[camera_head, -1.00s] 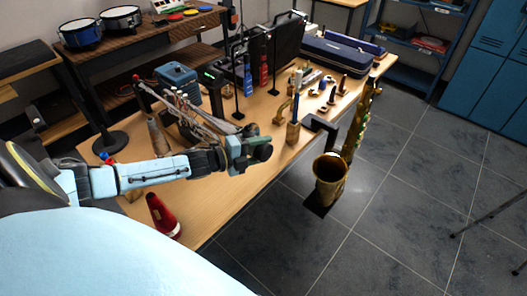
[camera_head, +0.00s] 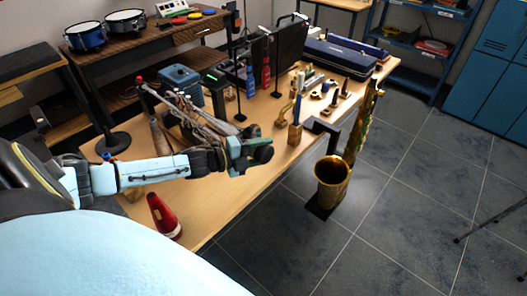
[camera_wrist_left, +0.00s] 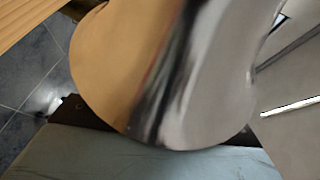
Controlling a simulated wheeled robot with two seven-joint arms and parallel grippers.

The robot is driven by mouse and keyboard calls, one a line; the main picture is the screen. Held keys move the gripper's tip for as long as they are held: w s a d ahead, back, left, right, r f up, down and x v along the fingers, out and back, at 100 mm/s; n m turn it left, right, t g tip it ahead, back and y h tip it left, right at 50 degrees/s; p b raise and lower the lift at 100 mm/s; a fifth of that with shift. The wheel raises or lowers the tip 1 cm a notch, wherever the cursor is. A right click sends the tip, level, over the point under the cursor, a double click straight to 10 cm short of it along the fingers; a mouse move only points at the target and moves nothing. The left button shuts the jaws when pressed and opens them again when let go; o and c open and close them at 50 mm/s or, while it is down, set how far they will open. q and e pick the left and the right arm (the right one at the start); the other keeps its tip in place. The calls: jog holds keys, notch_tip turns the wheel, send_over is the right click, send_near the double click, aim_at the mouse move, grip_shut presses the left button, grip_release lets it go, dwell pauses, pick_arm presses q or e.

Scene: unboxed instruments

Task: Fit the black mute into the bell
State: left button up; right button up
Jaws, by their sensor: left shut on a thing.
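My left gripper (camera_head: 246,157) is shut on the black mute (camera_head: 263,154), a dark rounded thing held above the front edge of the table. The gold bell (camera_head: 332,180) of a saxophone opens upward to the right of the gripper, beyond the table edge. The mute and the bell are apart. In the left wrist view, a glossy, mirror-like rounded surface (camera_wrist_left: 165,75) fills the middle, just past the pale gripper part at the bottom; it looks like the held mute. My right gripper is not in view.
A red cone-shaped mute (camera_head: 163,215) stands near the table's front left edge. A wooden table (camera_head: 215,205) holds several small instrument parts, a blue case (camera_head: 340,55) and a bow-like bundle behind my arm. A dark bracket (camera_head: 322,127) reaches toward the saxophone.

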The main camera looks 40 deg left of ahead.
pick_arm(q)
jog(key=shift+w+a+r, duration=0.1)
jog(key=shift+a, duration=0.35)
jog(key=shift+w+a+r, duration=0.1)
jog(key=shift+a, duration=0.35)
jog(key=o, duration=1.3)
jog(key=shift+s+a, duration=0.15)
jog(key=shift+s, duration=0.2)
jog(key=v, duration=0.4)
jog(key=d+p+v, duration=0.1)
jog(key=v, duration=0.7)
jog(key=shift+s+d+f+p, duration=0.1)
jog(key=shift+s+d+p, duration=0.05)
jog(key=shift+s+p, duration=0.3)
